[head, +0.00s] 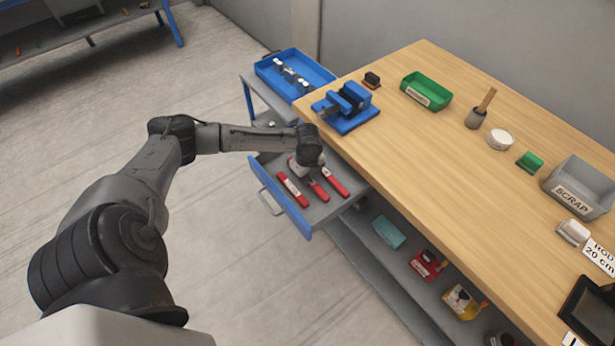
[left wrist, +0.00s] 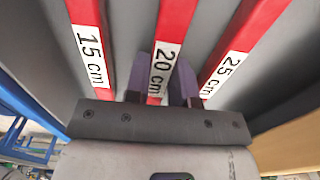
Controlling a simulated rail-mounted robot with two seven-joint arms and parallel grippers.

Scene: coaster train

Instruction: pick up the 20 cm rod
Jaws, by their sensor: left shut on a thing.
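Three red rods with white labels lie side by side in the open drawer (head: 262,163). The left wrist view reads them as the 15 cm rod (left wrist: 90,45), the 20 cm rod (left wrist: 172,25) in the middle and the 25 cm rod (left wrist: 235,55). My left gripper (left wrist: 160,78) has its dark fingers on either side of the 20 cm rod, at its label, and is shut on it. The rod seems still down among the others; whether it touches the drawer floor is hidden. In the head view my left gripper (head: 304,171) reaches down into the drawer. My right gripper is out of view.
The wooden bench (head: 430,160) stands right of the drawer, with a blue vise (head: 347,108), a green bin (head: 426,91) and a grey scrap bin (head: 580,187) on it. A blue tray (head: 292,73) is behind the drawer. A lower shelf holds several items.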

